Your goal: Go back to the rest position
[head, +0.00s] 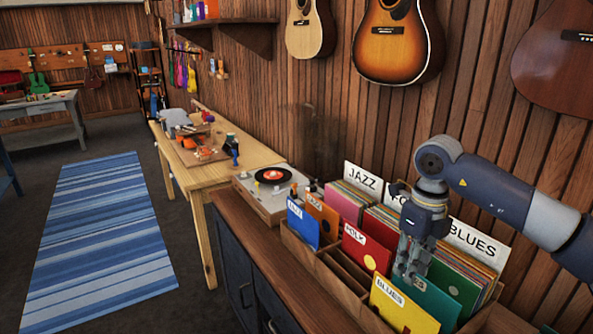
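My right arm comes in from the right, and its gripper (411,272) points down over the wooden record crate (340,282). Its fingertips are low, among or just in front of the records between the yellow "BLUES" sleeve (402,306) and the green sleeve (440,272). I cannot tell whether the fingers touch a record or how far apart they are. A red "FOLK" sleeve (366,250) stands to the left of the gripper. The gripper partly hides the divider card behind it. My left gripper is not in view.
A turntable (271,193) stands on the cabinet left of the crate. A wooden workbench (235,167) with tools is beyond it. Guitars, including a sunburst one (398,45), hang on the wall above. A blue striped rug (100,235) lies on open floor at left.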

